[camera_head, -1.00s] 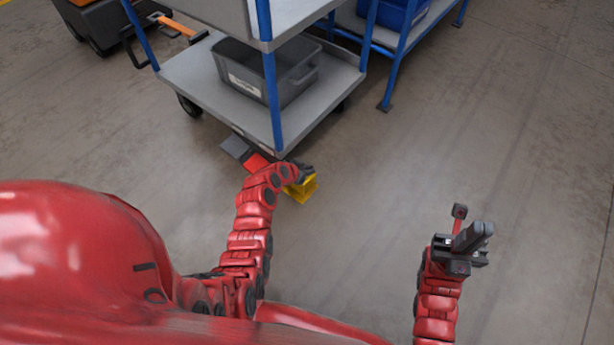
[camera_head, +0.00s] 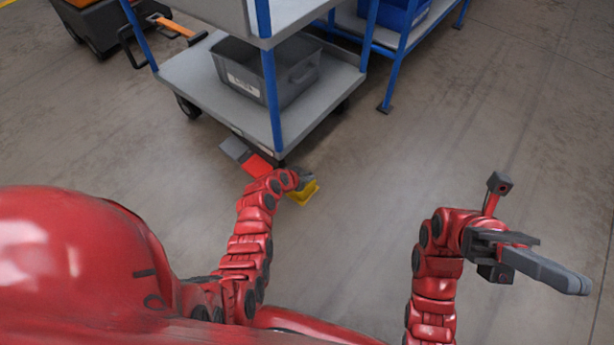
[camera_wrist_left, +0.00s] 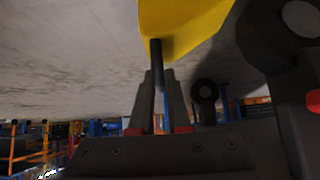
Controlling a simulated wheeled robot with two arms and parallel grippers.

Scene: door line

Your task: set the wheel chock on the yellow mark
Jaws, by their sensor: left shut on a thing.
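The yellow wheel chock (camera_head: 306,194) is at the near corner of the cart, partly hidden by my left gripper (camera_head: 304,178). In the left wrist view the chock (camera_wrist_left: 185,22) fills the top, with a dark rod running from it between the fingers. My left gripper (camera_wrist_left: 160,80) is shut on that rod. I cannot tell whether the chock touches the floor. My right gripper (camera_head: 545,265) is out to the right over bare floor, away from the chock, and its finger gap does not show. No separate yellow mark can be made out on the floor.
The grey cart (camera_head: 185,70) with blue posts stands just beyond the left gripper, with a grey bin (camera_head: 243,85) on its lower shelf. A blue-legged rack (camera_head: 392,72) stands behind it. A dark trolley (camera_head: 100,25) is at back left. The floor at right is clear.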

